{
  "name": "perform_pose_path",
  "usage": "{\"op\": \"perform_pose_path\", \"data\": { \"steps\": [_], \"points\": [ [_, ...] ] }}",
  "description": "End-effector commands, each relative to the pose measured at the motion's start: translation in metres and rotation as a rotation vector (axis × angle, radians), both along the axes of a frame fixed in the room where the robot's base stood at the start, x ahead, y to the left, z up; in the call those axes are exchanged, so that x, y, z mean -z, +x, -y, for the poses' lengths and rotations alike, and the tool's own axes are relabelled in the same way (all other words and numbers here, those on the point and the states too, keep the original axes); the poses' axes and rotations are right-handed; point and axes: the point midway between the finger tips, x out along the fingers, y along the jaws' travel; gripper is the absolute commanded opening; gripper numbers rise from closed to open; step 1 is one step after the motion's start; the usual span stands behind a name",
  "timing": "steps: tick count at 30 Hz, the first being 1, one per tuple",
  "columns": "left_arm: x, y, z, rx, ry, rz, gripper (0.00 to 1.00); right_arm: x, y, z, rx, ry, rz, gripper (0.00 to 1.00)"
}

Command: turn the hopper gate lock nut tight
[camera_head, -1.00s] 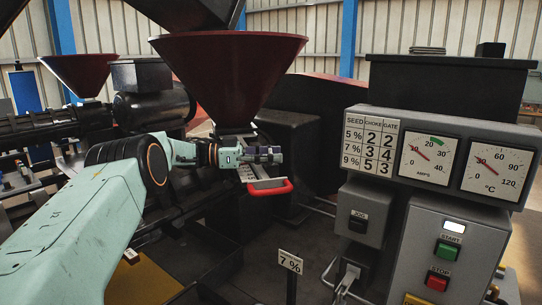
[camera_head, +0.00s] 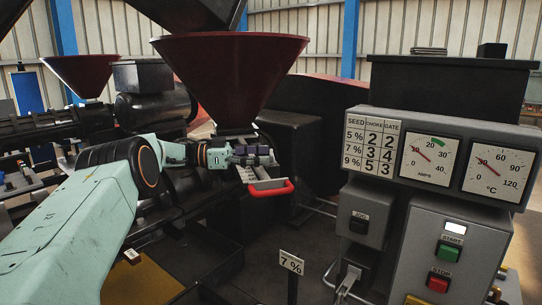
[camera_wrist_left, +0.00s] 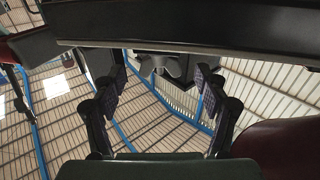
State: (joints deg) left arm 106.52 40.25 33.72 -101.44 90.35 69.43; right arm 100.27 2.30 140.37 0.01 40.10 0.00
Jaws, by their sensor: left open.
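The hopper gate (camera_head: 262,176) is a pale marked slide with a red handle (camera_head: 271,189), under the dark red hopper (camera_head: 232,75). My left gripper (camera_head: 256,154) is just above the gate slide at the hopper's outlet. In the left wrist view, my left gripper (camera_wrist_left: 158,92) has its two fingers spread wide. A grey lobed knob (camera_wrist_left: 172,67), which looks like the lock nut, shows beyond and between the fingers, under a dark bar. No finger visibly touches it. In the head view the nut is hidden by the gripper. My right gripper is not in view.
A grey control panel (camera_head: 447,161) with two dials and a settings table stands at right, above a start and stop box (camera_head: 450,255). A "7 %" sign (camera_head: 291,262) stands at the lower middle. Dark press machinery surrounds the hopper.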

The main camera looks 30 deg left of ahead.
Motion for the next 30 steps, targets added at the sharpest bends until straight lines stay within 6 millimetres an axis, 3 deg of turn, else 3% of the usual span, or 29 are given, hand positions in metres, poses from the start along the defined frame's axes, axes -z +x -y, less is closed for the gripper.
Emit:
{"op": "perform_pose_path", "data": {
  "steps": [6,12,30],
  "points": [
    [0.001,-0.027,-0.041,-0.003,0.002,0.001,0.74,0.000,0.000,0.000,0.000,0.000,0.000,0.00],
    [0.001,-0.042,-0.062,-0.002,0.001,-0.001,0.74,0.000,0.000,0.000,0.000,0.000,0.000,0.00],
    [0.000,-0.050,-0.072,0.000,0.000,0.000,0.74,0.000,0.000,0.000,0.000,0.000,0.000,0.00]
  ]
}}
